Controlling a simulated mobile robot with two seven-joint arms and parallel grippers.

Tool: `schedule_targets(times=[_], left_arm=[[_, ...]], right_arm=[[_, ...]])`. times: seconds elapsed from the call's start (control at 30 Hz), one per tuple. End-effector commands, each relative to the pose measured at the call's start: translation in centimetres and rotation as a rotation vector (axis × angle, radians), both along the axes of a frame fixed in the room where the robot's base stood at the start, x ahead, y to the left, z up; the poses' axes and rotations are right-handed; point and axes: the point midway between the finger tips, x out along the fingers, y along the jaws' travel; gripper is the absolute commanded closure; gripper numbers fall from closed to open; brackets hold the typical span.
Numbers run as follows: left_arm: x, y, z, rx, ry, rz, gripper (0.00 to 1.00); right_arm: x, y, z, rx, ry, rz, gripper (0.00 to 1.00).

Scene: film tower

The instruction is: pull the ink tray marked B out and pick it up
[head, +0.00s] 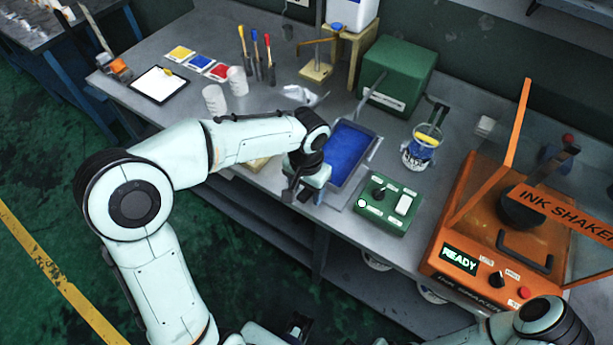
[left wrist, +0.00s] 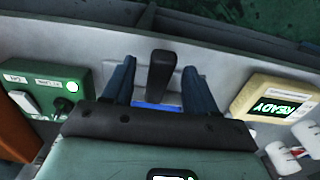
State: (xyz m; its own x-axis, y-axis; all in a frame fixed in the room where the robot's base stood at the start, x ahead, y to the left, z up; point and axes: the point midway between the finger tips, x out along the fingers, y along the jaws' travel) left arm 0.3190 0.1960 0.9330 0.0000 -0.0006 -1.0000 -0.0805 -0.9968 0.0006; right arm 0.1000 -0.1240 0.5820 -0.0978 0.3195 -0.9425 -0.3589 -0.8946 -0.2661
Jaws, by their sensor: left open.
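A grey-rimmed tray (head: 364,162) with blue ink lies on the bench in the head view. No letter B is readable on it. My left gripper (head: 303,193) is at the tray's near-left end, hiding that end. In the left wrist view, the open fingers of my left gripper (left wrist: 159,72) stand on both sides of a dark upright handle (left wrist: 161,66), with gaps showing. A strip of blue (left wrist: 152,106) shows behind it. Dark parts at the bottom edge of the head view may be my right gripper; its jaws are unclear.
A green control box (head: 388,207) stands close right of the tray. The orange ink shaker (head: 460,235) is farther right. An ink can (head: 418,152) and a green cabinet (head: 397,74) stand behind. A beige READY box (left wrist: 277,97) is on the gripper's other side.

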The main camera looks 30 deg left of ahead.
Motion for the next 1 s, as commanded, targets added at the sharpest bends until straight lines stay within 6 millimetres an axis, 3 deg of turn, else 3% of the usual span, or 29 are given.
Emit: schedule_targets(times=[0.2, 0.63, 0.8, 1.0], left_arm=[[0.0, 0.0, -2.7, -0.001, 0.0, 0.0, 0.43], [0.0, 0.0, -3.3, -0.001, -0.001, 0.001, 0.43], [0.0, 0.0, -3.3, -0.001, -0.001, 0.001, 0.98], [0.0, 0.0, -3.3, 0.0, -0.001, 0.001, 1.0]], right_arm=[[-0.1, 0.0, -0.4, 0.001, 0.002, 0.001, 0.57], [-0.2, 0.0, -0.4, 0.0, 0.002, 0.0, 0.57], [-0.2, 0.0, -0.4, 0.0, 0.002, 0.0, 0.57], [-0.2, 0.0, -0.4, 0.0, 0.002, 0.0, 0.57]])
